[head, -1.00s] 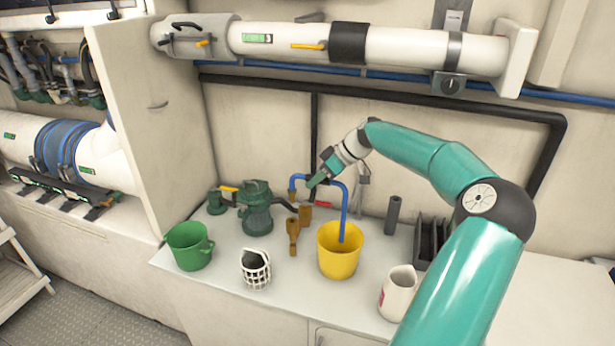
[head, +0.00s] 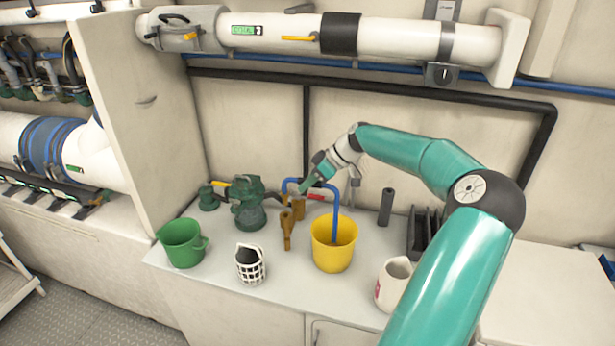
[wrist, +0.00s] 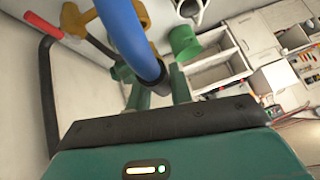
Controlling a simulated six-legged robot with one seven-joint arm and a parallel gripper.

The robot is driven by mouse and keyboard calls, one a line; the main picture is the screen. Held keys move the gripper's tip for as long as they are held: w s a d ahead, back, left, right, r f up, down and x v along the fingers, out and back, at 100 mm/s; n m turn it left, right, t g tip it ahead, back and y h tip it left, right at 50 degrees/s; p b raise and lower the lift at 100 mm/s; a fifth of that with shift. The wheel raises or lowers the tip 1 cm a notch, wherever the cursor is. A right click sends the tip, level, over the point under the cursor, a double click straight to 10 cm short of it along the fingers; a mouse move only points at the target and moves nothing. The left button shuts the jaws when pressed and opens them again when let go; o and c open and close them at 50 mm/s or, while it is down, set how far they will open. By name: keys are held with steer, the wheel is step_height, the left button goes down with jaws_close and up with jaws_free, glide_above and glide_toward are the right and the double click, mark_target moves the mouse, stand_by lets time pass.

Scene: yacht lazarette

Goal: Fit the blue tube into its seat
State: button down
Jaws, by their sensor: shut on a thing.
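The blue tube (head: 335,212) is bent in an arch, with its long leg reaching down into the yellow bucket (head: 333,257). Its short leg is at the left, near the green pump (head: 248,207) and the brass-coloured fittings (head: 287,230). My gripper (head: 304,187) is shut on the tube near the top of the arch. In the wrist view the blue tube (wrist: 128,38) runs down between the fingers of my gripper (wrist: 160,88). I cannot tell which opening is the seat, and where the short leg ends is unclear.
A green bucket (head: 182,246), a white basket-like cup (head: 250,265) and a white jug (head: 393,285) stand along the counter front. A dark cylinder (head: 386,207) and a black rack (head: 423,232) stand right of the yellow bucket. A large white pipe (head: 385,38) crosses the wall above.

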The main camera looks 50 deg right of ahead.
steer(key=shift+f, duration=3.8)
steer(key=c, duration=1.2)
jaws_free()
steer(key=shift+f, duration=0.1)
steer(key=shift+o, duration=0.2)
steer(key=v, duration=1.3)
steer(key=shift+s+r, duration=0.15)
steer(key=shift+r, duration=0.25)
